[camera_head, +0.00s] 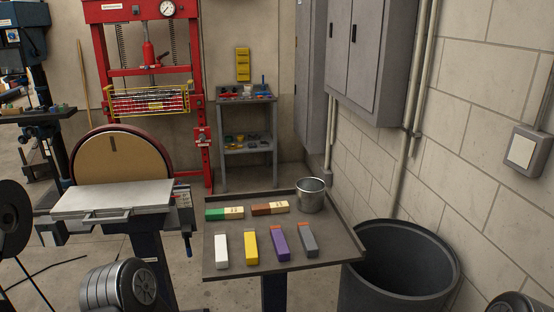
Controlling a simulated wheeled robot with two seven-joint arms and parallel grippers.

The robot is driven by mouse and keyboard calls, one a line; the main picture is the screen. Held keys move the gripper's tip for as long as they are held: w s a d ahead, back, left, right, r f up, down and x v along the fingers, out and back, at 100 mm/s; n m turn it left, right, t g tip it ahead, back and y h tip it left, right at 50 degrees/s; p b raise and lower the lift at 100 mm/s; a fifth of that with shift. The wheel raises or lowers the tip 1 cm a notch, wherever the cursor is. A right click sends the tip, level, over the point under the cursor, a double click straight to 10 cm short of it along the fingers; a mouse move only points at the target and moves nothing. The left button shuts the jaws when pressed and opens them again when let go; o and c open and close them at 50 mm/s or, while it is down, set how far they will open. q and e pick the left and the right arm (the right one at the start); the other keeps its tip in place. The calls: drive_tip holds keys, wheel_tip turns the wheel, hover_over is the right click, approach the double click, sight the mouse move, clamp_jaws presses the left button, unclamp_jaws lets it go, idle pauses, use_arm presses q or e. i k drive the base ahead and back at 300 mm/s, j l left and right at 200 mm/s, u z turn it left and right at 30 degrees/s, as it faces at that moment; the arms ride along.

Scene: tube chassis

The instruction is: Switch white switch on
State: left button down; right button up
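The white switch (521,151) is a flat, pale square plate on a grey box fixed to the block wall at the far right. A grey conduit runs up from its box. Its face looks slightly tilted in the frame, but I cannot tell whether it is on or off. Nothing covers it or touches it. Neither of my grippers shows in the head view, so I cannot tell where they are relative to the switch.
A small table (220,268) with coloured blocks and a metal cup (311,195) stands in the middle. A large dark bin (400,268) stands below the wall, right of it. A disc sander (115,195) is left. Grey cabinets (368,50) hang behind.

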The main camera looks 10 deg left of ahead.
sight(50, 239)
drive_tip(key=u, duration=1.2)
